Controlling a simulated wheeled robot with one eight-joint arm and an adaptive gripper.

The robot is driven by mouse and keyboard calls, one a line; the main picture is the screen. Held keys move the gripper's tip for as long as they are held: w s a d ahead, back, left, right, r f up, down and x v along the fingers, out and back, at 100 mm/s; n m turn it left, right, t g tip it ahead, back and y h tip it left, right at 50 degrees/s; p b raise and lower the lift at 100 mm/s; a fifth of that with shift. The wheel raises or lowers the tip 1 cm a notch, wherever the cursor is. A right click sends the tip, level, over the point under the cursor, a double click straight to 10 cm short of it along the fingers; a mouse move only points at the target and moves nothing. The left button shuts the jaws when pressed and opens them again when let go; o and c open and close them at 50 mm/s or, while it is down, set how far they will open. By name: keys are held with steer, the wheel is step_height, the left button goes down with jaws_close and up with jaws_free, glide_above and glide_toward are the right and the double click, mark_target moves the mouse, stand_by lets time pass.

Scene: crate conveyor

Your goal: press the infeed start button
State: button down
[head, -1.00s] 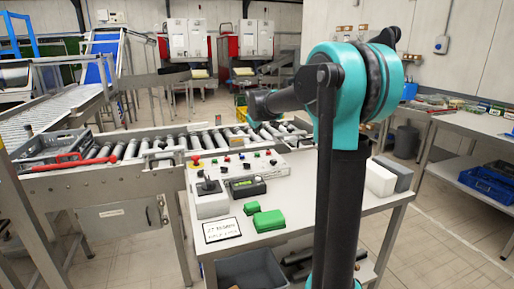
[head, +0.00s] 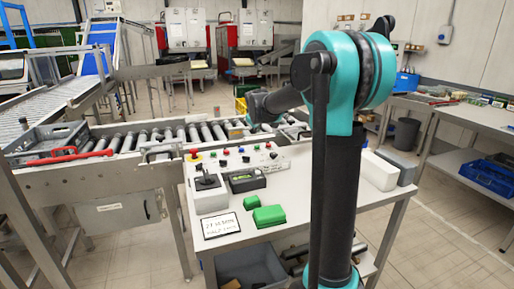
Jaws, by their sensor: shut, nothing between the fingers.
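The control panel (head: 262,166) stands on the back left of a white table, in front of the roller conveyor. Its sloped face carries a red mushroom button on a yellow base (head: 194,154) at the left and several small red, blue, green and dark buttons to the right. Their labels are too small to read, so I cannot tell which one is the infeed start button. My arm rises right of the panel, and its dark link (head: 268,104) reaches left above the conveyor behind the panel. My gripper's fingers do not show.
A joystick box (head: 207,189), a display unit (head: 246,180), green blocks (head: 268,215) and a sign (head: 221,226) lie on the table (head: 300,210). A white block (head: 380,171) stands at its right. The roller conveyor (head: 180,136) runs behind, with a grey crate (head: 40,143) at left.

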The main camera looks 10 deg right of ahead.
mark_target(257, 147)
steer(key=shift+f, duration=2.45)
steer(key=shift+f, duration=0.2)
steer(key=shift+f, duration=0.2)
